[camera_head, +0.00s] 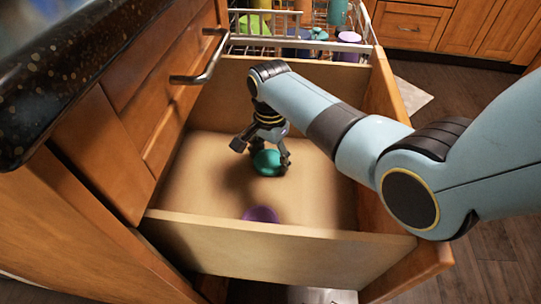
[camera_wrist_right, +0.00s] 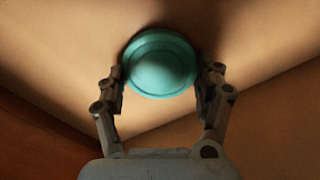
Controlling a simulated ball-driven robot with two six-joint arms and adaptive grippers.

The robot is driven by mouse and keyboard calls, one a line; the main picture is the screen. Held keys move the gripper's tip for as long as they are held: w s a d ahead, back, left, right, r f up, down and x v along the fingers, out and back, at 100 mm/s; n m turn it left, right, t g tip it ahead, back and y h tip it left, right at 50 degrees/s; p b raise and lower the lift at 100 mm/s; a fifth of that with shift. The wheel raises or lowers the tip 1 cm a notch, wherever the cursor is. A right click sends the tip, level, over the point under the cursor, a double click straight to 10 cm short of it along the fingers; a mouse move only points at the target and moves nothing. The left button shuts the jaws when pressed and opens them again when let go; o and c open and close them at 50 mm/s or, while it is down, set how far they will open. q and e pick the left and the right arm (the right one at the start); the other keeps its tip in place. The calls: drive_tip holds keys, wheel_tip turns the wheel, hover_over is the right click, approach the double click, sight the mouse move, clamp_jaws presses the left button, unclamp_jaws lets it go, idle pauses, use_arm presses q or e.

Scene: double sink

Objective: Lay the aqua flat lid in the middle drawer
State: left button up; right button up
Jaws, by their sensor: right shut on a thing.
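The aqua flat lid (camera_head: 267,162) is a round teal disc with a raised middle. It is inside the open wooden drawer (camera_head: 320,240), close above or on its floor; I cannot tell if it touches. My right gripper (camera_head: 264,160) reaches down into the drawer and is shut on the lid. In the right wrist view the lid (camera_wrist_right: 160,63) sits between the two fingertips (camera_wrist_right: 162,75), held by its edges. My left gripper is not in view.
A purple round thing (camera_head: 261,214) lies in the drawer by its near wall, partly hidden by that wall. A dish rack (camera_head: 300,38) with coloured dishes stands beyond the drawer. A dark speckled countertop (camera_head: 60,75) overhangs at left. Drawer floor around the lid is mostly bare.

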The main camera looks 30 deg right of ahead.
sight(270, 159)
drive_tip(key=o, duration=1)
drive_tip(key=shift+f, duration=0.1)
drive_tip(key=shift+o, duration=0.2)
wheel_tip(270, 159, up, 3)
drive_tip(key=shift+r+p, duration=0.15)
drive_tip(key=shift+p, duration=0.7)
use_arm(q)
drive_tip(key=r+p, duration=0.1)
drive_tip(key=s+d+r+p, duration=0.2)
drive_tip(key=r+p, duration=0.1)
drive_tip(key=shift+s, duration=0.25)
use_arm(e)
wheel_tip(270, 159, up, 9)
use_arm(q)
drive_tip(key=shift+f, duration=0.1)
